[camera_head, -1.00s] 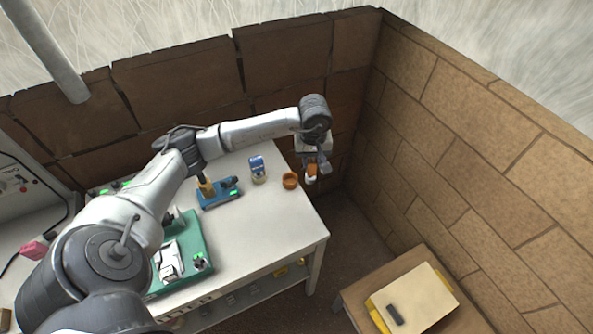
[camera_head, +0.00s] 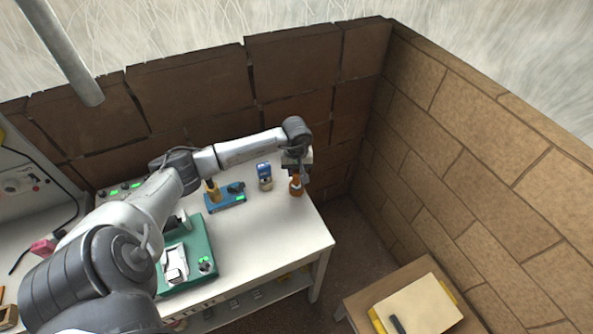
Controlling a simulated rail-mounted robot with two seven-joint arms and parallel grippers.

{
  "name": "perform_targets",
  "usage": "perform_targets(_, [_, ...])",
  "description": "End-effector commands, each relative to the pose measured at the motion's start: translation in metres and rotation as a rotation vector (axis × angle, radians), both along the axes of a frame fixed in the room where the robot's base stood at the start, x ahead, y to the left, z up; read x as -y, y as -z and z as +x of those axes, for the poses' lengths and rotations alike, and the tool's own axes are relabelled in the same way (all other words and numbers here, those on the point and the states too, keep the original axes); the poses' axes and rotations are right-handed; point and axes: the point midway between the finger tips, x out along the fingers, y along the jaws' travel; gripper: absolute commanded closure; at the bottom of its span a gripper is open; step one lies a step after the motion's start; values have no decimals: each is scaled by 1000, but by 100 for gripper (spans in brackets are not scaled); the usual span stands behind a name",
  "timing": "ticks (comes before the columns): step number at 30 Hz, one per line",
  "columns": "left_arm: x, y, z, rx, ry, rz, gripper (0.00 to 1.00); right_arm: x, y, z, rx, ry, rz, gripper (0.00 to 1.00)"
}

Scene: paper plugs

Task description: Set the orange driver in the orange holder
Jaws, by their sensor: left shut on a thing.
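The orange driver (camera_head: 296,179) is between the fingers of my left gripper (camera_head: 297,174), at the far right end of the white workbench. The gripper is shut on it and points down. The orange holder (camera_head: 296,191) is right below the driver and lines up with it in this view. From this angle I cannot tell whether the driver's lower end is inside the holder or just above it. My right gripper is not in view.
A small blue item (camera_head: 264,170) stands left of the holder. A blue station (camera_head: 226,200) with a yellow tool and a green station (camera_head: 202,246) lie further left on the white workbench (camera_head: 262,232). Walls close in behind and right.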

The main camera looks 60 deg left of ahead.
Motion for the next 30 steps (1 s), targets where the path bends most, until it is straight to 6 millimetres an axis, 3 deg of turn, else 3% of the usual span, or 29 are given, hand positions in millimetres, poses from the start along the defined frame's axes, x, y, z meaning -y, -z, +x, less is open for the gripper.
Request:
perform_targets(14, [0,11,0,2,0,1,100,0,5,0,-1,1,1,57])
perform_targets(15, [0,10,0,1,0,0,68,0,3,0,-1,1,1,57])
perform_targets(22, [0,10,0,0,0,1,46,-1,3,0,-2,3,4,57])
perform_targets(30, [0,8,0,1,0,0,45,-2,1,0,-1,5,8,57])
